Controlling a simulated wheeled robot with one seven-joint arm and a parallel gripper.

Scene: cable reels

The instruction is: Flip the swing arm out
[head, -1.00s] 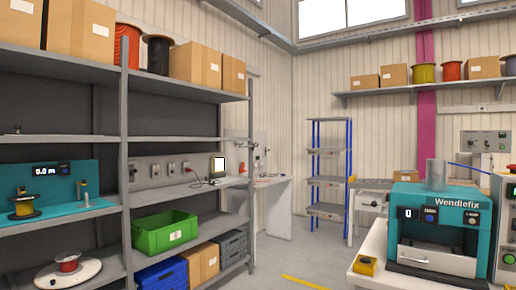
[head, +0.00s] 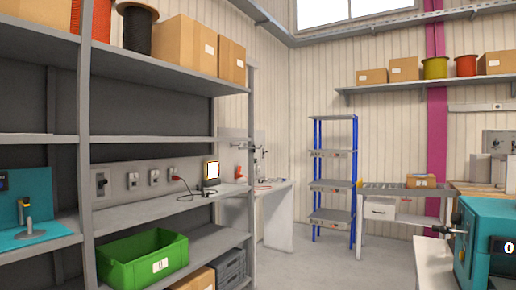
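I cannot single out the swing arm with certainty. A small dark jointed fitting (head: 252,148) is on the back wall above the white bench; it is too small to tell its form. A pale rod with black ends (head: 453,228) sticks out at the left side of the teal machine (head: 487,245) at the right edge. The machine is cut off by the frame. My gripper does not show in the head view.
Grey shelving (head: 160,58) fills the left, with a green crate (head: 142,262) on a low shelf. A white bench (head: 272,200) and a blue-framed rack (head: 333,185) stand behind. Grey floor (head: 325,265) is open in the middle.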

